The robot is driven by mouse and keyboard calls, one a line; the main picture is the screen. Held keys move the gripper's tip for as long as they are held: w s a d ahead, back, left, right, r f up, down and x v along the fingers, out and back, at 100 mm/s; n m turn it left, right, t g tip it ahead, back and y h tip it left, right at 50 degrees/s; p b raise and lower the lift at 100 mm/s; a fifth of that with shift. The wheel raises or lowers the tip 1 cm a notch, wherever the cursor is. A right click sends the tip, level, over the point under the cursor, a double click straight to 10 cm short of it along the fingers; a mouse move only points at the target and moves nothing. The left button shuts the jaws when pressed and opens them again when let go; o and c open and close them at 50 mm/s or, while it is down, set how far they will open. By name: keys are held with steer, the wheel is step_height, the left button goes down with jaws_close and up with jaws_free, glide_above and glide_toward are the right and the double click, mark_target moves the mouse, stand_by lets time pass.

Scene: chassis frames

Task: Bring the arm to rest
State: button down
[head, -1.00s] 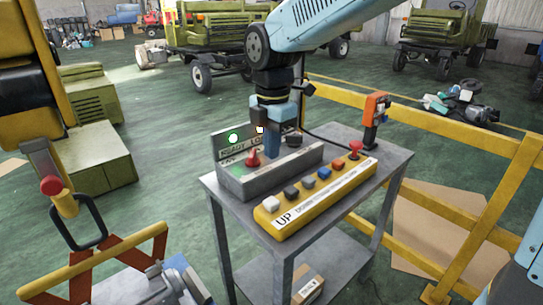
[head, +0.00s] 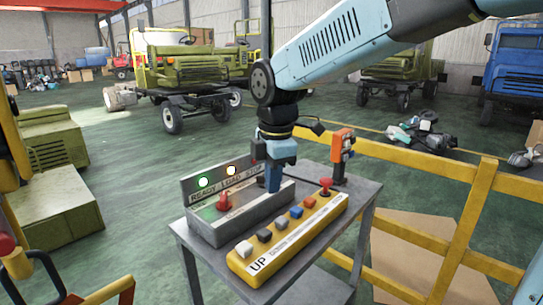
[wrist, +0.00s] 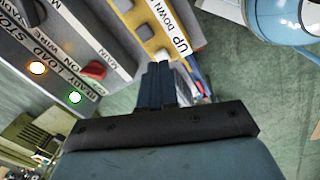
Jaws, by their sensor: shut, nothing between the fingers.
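My gripper (head: 272,188) is shut and empty, hanging from my blue arm with its fingers pointing down. In the head view it is in front of the back part of a grey control box (head: 205,232), right of its red knob (head: 223,202). I cannot tell if it touches anything. In the wrist view the dark fingers (wrist: 158,68) are together, with the yellow button panel (wrist: 142,25) and the grey box beyond them.
A grey cart (head: 362,205) carries the box, the yellow panel (head: 300,240) and an orange device (head: 341,145). A green lamp (head: 204,182) and an orange lamp (head: 231,169) are lit. A yellow railing (head: 425,160) stands right. Green trucks (head: 190,70) stand behind.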

steer(key=s+d+m+t, duration=0.1)
steer(key=s+d+m, duration=0.2)
steer(key=d+m, duration=0.4)
steer(key=s+d+r+m+t, duration=0.1)
steer(key=s+d+m, duration=0.3)
steer(key=d+m, duration=0.4)
steer(key=s+d+m+t, duration=0.2)
steer(key=s+d+m, duration=0.2)
steer(key=d+m, duration=0.4)
steer(key=shift+d+r+t+h, duration=0.3)
steer(key=shift+d+r, duration=0.1)
steer(key=shift+d, duration=0.65)
steer(key=shift+a, duration=0.1)
